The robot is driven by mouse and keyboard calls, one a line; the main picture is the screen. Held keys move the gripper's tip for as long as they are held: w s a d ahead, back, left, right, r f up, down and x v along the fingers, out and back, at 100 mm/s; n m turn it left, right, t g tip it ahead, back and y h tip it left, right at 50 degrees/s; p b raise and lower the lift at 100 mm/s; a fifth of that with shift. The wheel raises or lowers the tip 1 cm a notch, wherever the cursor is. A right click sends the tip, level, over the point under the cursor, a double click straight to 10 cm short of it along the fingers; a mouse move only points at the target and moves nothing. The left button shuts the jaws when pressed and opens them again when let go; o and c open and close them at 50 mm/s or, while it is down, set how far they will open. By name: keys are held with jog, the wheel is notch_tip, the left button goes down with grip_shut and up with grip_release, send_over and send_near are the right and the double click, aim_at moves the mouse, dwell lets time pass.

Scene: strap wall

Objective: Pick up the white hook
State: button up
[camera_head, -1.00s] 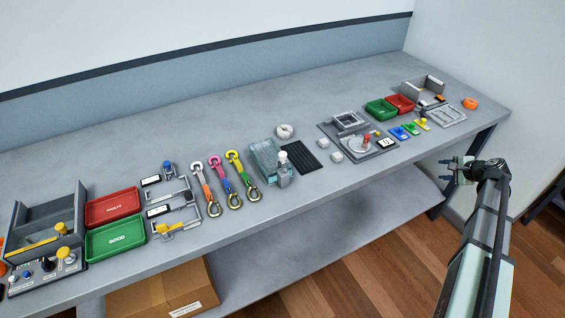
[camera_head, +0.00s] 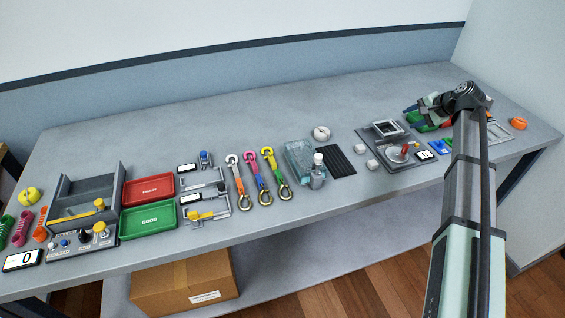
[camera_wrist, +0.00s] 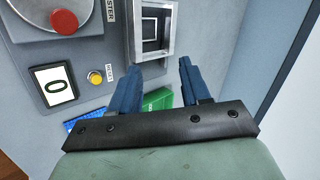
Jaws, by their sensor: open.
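The white hook (camera_head: 232,159) is the upper end of the leftmost of three straps lying on the bench, left of the middle in the head view. Its strap is white and orange with a brass-coloured hook at the lower end. A pink-hooked strap (camera_head: 257,175) and a yellow-hooked strap (camera_head: 275,172) lie to its right. My gripper (camera_head: 412,112) is far to the right of the straps, above the bench's right part. The wrist view shows its two blue fingers (camera_wrist: 158,80) apart with nothing held. The white hook is not in the wrist view.
Between my gripper and the straps lie the red-knobbed station (camera_head: 403,151), a black ribbed mat (camera_head: 340,161), a clear bin (camera_head: 298,158) with a bottle (camera_head: 318,172), and a white ring (camera_head: 321,133). Red (camera_head: 148,189) and green (camera_head: 148,221) trays stand left. Bench behind the straps is clear.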

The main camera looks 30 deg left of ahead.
jog(key=s+a+n+g+h, duration=0.15)
jog(key=s+a+n, duration=0.35)
jog(key=a, duration=1)
jog(key=n+g+h, duration=0.3)
jog(key=n+h, duration=0.3)
jog(key=n, duration=0.4)
send_near(235, 166)
jog(key=shift+s+d+f, duration=0.1)
jog(key=shift+f, duration=2.1)
jog(key=shift+s+d+f, duration=0.1)
jog(key=shift+f, duration=2.15)
grip_shut()
